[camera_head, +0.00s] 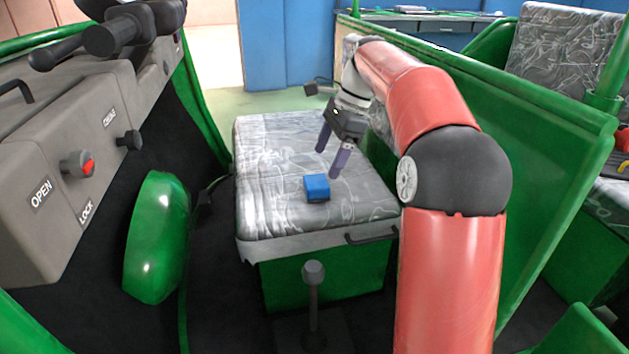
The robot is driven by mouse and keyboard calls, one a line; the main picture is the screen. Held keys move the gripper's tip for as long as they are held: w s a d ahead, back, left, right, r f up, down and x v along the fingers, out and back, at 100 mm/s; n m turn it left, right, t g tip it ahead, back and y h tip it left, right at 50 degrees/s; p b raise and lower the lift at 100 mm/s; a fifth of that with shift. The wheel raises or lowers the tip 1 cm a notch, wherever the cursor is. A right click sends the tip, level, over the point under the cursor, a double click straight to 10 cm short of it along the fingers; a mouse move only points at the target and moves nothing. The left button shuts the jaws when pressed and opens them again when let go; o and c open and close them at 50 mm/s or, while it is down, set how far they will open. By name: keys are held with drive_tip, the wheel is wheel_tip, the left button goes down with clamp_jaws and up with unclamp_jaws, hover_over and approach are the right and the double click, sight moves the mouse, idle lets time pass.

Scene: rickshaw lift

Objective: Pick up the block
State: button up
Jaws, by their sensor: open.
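The blue block (316,188) lies on the patterned grey seat cushion (270,160), near its front right part. My gripper (329,161) is open above the cushion, with its two purple fingers pointing down. In the picture the right fingertip is just right of and above the block, and the left fingertip is farther back. Nothing is between the fingers. The exact height of the fingertips over the cushion is hard to tell.
A grey control panel (60,150) with knobs and levers stands at the left. A green wall (530,170) runs along the right side. An upright lever (313,285) stands in front of the seat. The cushion is otherwise clear.

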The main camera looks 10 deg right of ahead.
sight(316, 181)
drive_tip(key=shift+w+d+f+m, duration=0.3)
drive_tip(key=shift+w+m, duration=0.1)
drive_tip(key=shift+w, duration=0.2)
drive_tip(key=x, duration=0.2)
drive_tip(key=b+x, duration=0.1)
drive_tip(key=x, duration=0.2)
drive_tip(key=s+x, duration=0.1)
drive_tip(key=x, duration=0.1)
drive_tip(key=shift+a, duration=0.45)
